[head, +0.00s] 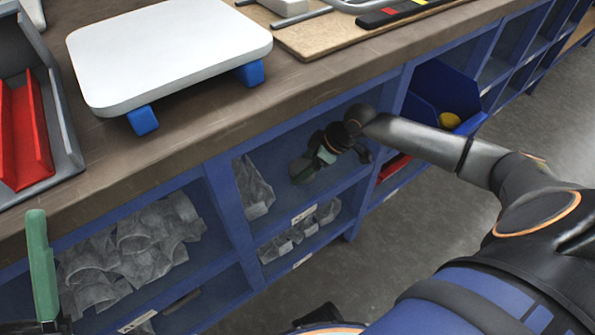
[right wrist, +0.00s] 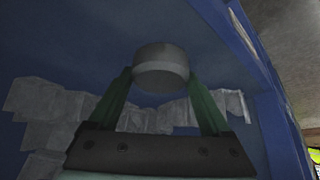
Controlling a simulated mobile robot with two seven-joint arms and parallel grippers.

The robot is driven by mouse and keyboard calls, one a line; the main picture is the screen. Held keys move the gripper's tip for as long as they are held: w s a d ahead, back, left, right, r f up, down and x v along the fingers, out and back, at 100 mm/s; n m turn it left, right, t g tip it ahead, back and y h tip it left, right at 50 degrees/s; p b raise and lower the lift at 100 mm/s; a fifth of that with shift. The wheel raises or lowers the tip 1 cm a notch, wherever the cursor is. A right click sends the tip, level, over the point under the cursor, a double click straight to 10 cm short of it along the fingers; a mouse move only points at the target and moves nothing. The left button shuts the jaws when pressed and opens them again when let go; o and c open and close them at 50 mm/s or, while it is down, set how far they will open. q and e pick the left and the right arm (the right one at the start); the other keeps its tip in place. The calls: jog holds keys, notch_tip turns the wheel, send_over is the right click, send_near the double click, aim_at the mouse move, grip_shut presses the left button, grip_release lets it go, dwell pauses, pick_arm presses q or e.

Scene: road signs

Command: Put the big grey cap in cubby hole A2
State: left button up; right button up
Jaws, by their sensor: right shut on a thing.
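The big grey cap (right wrist: 160,56) shows in the right wrist view as a short round grey piece. My right gripper (right wrist: 161,76) is shut on it, one green finger on each side. In the head view my right gripper (head: 304,166) reaches inside an upper blue cubby hole (head: 222,196), above its floor; the cap is hard to make out there. A label (head: 304,214) on that cubby's front edge is too small to read. Of my left gripper, a green finger (head: 41,265) shows at the left edge, well away from the cap; its opening cannot be judged.
Crumpled grey pieces (head: 255,189) lie at the left of this cubby. More grey pieces (head: 130,250) fill the cubby left of it. A blue bin (head: 425,90) stands to the right. The bench top (head: 200,125) overhangs, with a white board (head: 165,50) on it.

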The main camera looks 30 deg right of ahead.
pick_arm(q)
jog(key=shift+s+d, duration=0.1)
jog(key=shift+d, duration=0.1)
pick_arm(e)
jog(key=shift+f, duration=0.2)
jog(key=o, duration=1.1)
pick_arm(q)
jog(key=shift+a, duration=0.1)
pick_arm(e)
jog(key=shift+r, duration=0.1)
jog(key=shift+d+r, duration=0.1)
jog(key=shift+r, duration=0.15)
pick_arm(q)
jog(key=shift+m, duration=0.3)
jog(key=shift+s+a+r+p, duration=0.1)
jog(key=shift+r+p, duration=1)
jog(key=shift+p, duration=0.1)
jog(key=shift+a+r+p, duration=0.1)
jog(key=shift+r+p, duration=0.95)
jog(key=shift+p, duration=0.1)
pick_arm(e)
jog(key=v, duration=1.1)
jog(key=shift+r, duration=0.3)
